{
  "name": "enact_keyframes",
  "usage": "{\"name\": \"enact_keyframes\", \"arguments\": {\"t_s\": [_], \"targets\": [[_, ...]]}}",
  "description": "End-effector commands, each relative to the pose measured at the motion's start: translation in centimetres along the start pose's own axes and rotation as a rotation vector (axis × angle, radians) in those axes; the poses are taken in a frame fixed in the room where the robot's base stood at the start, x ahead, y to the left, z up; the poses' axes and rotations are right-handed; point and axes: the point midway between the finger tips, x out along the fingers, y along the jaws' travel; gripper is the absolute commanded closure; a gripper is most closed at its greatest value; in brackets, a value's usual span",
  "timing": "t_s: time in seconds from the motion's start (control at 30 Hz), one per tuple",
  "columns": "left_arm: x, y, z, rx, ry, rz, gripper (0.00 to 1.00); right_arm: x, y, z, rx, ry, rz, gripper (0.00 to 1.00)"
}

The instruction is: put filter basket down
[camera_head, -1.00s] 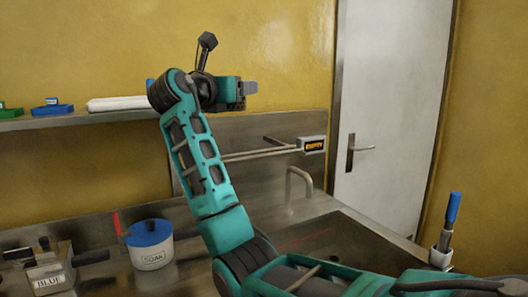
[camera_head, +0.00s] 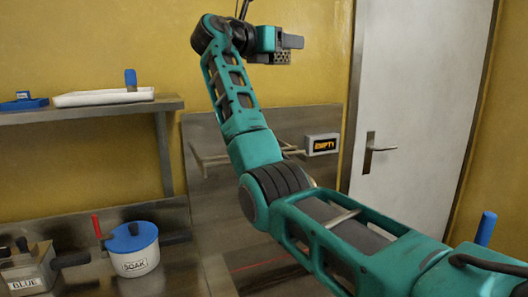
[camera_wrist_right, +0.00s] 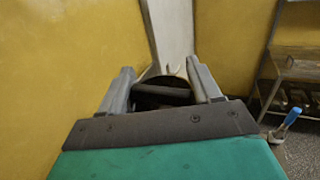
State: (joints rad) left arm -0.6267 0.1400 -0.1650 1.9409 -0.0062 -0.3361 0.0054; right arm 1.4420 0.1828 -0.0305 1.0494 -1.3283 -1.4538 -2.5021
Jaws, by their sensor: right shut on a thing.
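My right gripper (camera_head: 292,42) is raised high before the yellow wall, left of the door. In the right wrist view, its two grey fingers (camera_wrist_right: 162,90) close on a dark thing with a rounded rim, which I take for the filter basket (camera_wrist_right: 162,95). The fingers and wrist hide most of it, so its shape and tilt are unclear. In the head view the basket cannot be told apart from the gripper. A rail bracket (camera_head: 208,160) with a small sign box (camera_head: 321,144) reading "EMPTY" is on the metal back panel, below the gripper. My left gripper is not in view.
A wall shelf (camera_head: 100,113) at left bears a white tray (camera_head: 75,99) and a blue item (camera_head: 25,101). A white "SOAK" pot (camera_head: 138,262) with blue lid and a "BLUE" box (camera_head: 30,275) stand on the counter. A white door (camera_head: 415,120) is at right.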

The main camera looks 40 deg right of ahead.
Motion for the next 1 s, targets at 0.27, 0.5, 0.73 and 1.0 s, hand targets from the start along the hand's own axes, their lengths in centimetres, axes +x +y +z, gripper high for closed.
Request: {"name": "enact_keyframes", "arguments": {"t_s": [0.27, 0.5, 0.73, 1.0], "targets": [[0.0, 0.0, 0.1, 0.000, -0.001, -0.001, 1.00, -0.1, 0.1, -4.1, -0.006, 0.001, 0.002, 0.83], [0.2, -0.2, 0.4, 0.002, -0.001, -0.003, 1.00, -0.1, 0.1, -10.6, -0.005, 0.000, 0.002, 0.83], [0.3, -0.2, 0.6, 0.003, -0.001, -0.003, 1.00, -0.1, 0.0, -15.0, -0.003, -0.001, 0.001, 0.83], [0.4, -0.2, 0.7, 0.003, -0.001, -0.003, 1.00, -0.1, 0.1, -17.0, -0.002, 0.000, 0.002, 0.83]]}}
